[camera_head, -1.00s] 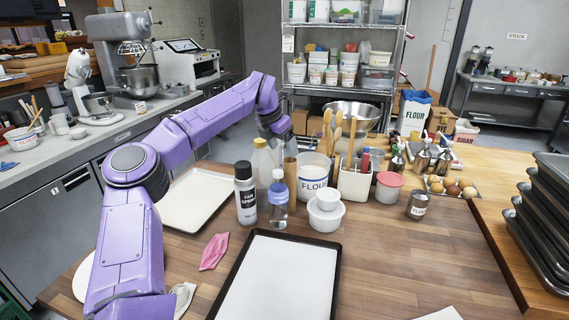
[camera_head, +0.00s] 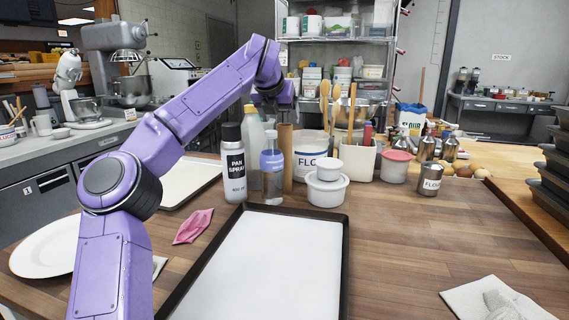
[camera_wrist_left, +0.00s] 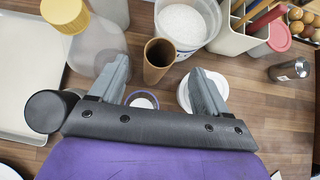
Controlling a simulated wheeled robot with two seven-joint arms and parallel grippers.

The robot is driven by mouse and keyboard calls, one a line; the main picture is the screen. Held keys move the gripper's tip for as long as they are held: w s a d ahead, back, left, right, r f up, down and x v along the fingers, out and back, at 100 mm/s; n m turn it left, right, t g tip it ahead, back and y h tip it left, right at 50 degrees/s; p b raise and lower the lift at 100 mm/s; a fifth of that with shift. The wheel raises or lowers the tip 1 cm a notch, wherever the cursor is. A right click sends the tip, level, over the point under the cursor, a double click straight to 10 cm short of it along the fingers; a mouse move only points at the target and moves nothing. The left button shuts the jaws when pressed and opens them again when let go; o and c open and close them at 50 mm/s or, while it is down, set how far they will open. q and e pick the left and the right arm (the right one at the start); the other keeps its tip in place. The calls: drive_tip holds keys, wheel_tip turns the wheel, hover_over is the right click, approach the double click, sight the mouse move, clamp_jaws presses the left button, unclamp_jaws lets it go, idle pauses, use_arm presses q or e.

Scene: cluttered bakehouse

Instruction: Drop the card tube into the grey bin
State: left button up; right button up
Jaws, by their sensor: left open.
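The card tube (camera_head: 285,157) is a plain brown cylinder standing upright on the wooden table, behind the clear blue-capped bottle. In the left wrist view the tube (camera_wrist_left: 158,62) shows its open top between the fingers. My left gripper (camera_head: 274,108) is above the tube in the head view, partly hidden by its own wrist. In the left wrist view its two fingers (camera_wrist_left: 160,72) are spread wide, one on each side of the tube, with gaps visible. My right gripper is out of view. I cannot make out a grey bin in any view.
Close around the tube stand the pan spray can (camera_head: 233,165), a blue-capped bottle (camera_head: 271,168), a yellow-capped bottle (camera_wrist_left: 95,40), the flour tub (camera_head: 310,152) and stacked white bowls (camera_head: 327,185). A lined baking tray (camera_head: 265,265) lies in front.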

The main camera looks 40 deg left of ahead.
sight(284, 125)
use_arm(q)
drive_tip(key=x, duration=0.6)
drive_tip(key=shift+w+a+f+p, duration=0.2)
drive_tip(key=shift+w+p, duration=0.1)
drive_tip(key=shift+p, duration=0.05)
drive_tip(key=shift+s+d+r, duration=0.1)
clamp_jaws()
